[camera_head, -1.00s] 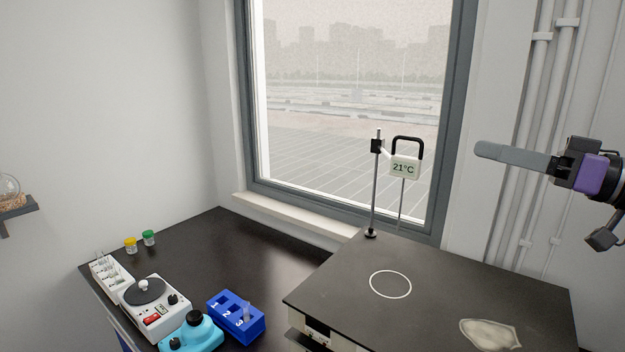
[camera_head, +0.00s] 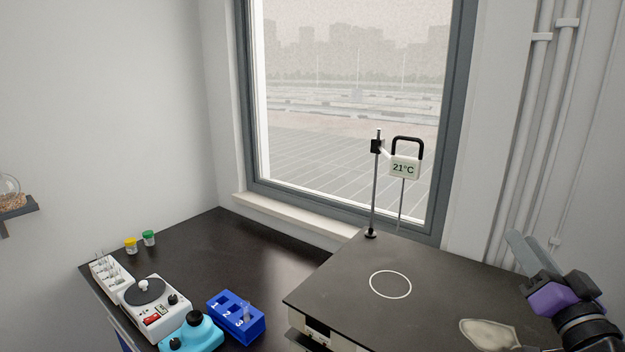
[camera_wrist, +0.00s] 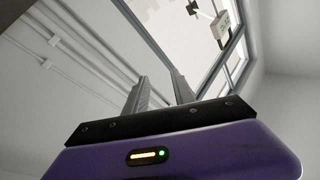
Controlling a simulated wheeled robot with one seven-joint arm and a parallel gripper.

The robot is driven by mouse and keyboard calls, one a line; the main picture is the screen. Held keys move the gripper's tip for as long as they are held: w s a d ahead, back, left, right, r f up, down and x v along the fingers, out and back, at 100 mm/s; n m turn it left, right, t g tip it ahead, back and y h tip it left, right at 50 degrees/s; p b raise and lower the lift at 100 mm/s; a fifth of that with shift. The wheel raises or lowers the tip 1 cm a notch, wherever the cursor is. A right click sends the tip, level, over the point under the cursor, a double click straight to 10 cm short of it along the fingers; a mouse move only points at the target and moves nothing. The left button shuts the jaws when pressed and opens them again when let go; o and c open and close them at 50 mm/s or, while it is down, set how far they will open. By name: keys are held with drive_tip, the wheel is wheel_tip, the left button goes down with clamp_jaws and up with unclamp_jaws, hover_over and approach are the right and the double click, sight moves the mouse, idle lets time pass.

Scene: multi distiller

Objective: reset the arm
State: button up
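My gripper (camera_head: 516,240) is at the right of the head view, above the right part of the raised black platform, with its grey fingers pointing up and to the left. Its purple body and dark wrist show below the fingers. In the wrist view the two grey fingers (camera_wrist: 158,84) stand apart with a clear gap and nothing between them. The gripper is open and empty, and it touches nothing that I can see.
The platform (camera_head: 330,285) bears a white ring mark, a pale patch (camera_head: 490,333) and a stand with a 21°C display (camera_head: 404,167). A blue numbered rack (camera_head: 237,318), a white stirrer (camera_head: 152,308) and small jars stand on the lower bench. Pipes (camera_head: 535,120) run along the right wall.

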drive_tip(key=s+a+f+g+h, duration=0.1)
drive_tip(key=s+a+f+h, duration=0.3)
drive_tip(key=s+f, duration=1.1)
drive_tip(key=s+a+f+n+g+y, duration=0.1)
drive_tip(key=s+a, duration=0.3)
drive_tip(key=s, duration=0.5)
drive_tip(key=s+a+f+n+g+y, duration=0.2)
drive_tip(key=s+a+f, duration=0.2)
drive_tip(key=s, duration=0.6)
drive_tip(key=s+a+f+n+g+y, duration=0.1)
drive_tip(key=s+a, duration=0.4)
drive_tip(key=s, duration=0.5)
drive_tip(key=shift+s+f+n+g+y, duration=0.2)
drive_tip(key=shift+f+n+g+y, duration=0.3)
drive_tip(key=shift+f, duration=0.45)
